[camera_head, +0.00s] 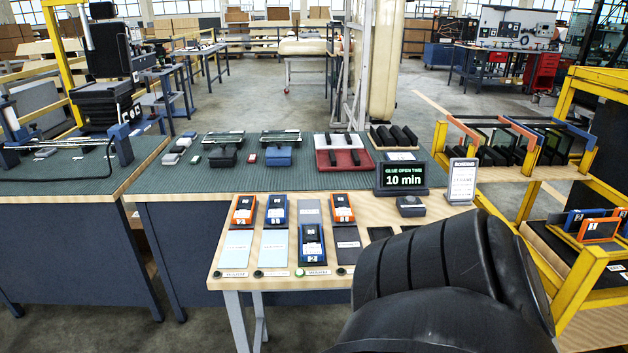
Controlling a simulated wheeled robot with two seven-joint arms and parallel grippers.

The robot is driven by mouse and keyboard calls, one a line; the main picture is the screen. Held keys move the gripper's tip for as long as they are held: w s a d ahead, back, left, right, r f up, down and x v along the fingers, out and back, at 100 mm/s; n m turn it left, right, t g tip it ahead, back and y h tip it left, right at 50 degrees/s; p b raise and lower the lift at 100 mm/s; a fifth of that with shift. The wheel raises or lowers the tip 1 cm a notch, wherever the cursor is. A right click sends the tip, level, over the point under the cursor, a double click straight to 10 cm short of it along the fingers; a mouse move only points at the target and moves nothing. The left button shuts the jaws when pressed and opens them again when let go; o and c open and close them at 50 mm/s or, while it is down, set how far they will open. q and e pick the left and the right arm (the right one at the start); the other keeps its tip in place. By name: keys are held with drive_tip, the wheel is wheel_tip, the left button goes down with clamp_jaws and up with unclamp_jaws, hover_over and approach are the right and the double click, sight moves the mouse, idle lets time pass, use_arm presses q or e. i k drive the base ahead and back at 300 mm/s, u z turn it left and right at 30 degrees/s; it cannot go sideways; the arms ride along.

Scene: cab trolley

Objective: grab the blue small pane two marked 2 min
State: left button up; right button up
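Two small blue panes with dark centres and white labels lie on the light wooden table (217,279). One blue pane (277,210) is in the back row, between an orange pane (243,210) and a grey pad. The other blue pane (312,243) lies nearer the front edge, in the third column. A second orange pane (341,208) lies at the right of the back row. Neither of my grippers is in view.
A display (404,177) reads "GLUE OPEN TIME 10 min", beside a white sign (462,181). Light blue pads (237,248) lie in front. A yellow rack (437,150) with more orange and blue panes stands right. My large black arm link covers the table's front right.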

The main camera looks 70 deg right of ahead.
sight(311, 242)
drive_tip(key=z, duration=0.85)
drive_tip(key=i, duration=1)
drive_tip(key=z, duration=0.85)
